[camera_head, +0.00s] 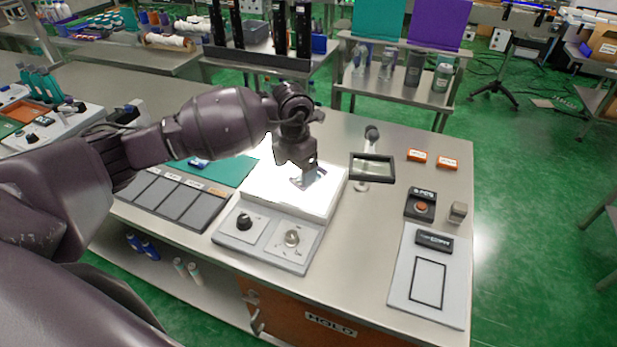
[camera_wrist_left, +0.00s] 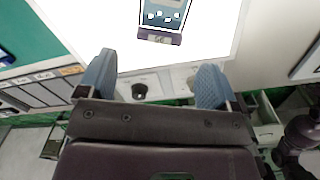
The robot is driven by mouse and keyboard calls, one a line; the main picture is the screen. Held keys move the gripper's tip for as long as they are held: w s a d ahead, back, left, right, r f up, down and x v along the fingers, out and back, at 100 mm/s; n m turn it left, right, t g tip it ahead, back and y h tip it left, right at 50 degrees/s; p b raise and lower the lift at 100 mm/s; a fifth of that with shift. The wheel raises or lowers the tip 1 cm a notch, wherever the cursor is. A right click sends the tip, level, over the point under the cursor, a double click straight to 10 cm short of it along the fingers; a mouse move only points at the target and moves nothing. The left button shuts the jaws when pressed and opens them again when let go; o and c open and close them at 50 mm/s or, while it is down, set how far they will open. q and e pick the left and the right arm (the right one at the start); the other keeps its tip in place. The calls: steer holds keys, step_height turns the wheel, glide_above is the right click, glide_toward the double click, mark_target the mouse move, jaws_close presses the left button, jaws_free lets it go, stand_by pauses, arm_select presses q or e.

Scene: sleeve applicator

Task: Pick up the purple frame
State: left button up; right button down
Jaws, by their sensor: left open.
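On the glowing white panel, the left wrist view shows a small flat blue-grey piece with a dark outline and white spots, edged by a purple strip (camera_wrist_left: 160,38). This looks like the purple frame, cut off by the top of that view. My left gripper (camera_wrist_left: 155,82) is open, its two blue fingers wide apart and nothing between them. The piece shows ahead of the fingers, apart from them. In the head view my left gripper (camera_head: 305,176) hangs over the lit panel (camera_head: 268,192) and hides much of what lies beneath. My right gripper is not in view.
The panel's control box has a black knob (camera_head: 244,221) and a pale knob (camera_head: 292,237). A magnifier (camera_head: 372,168) on a stand is close to the right. Grey trays (camera_head: 182,200) lie left. A white board (camera_head: 430,275) and a red button box (camera_head: 421,205) are at right.

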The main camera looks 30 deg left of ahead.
mark_target(296, 183)
arm_select(q)
steer(key=shift+w+f, duration=0.2)
steer(key=shift+f, duration=2.15)
steer(key=c, duration=1)
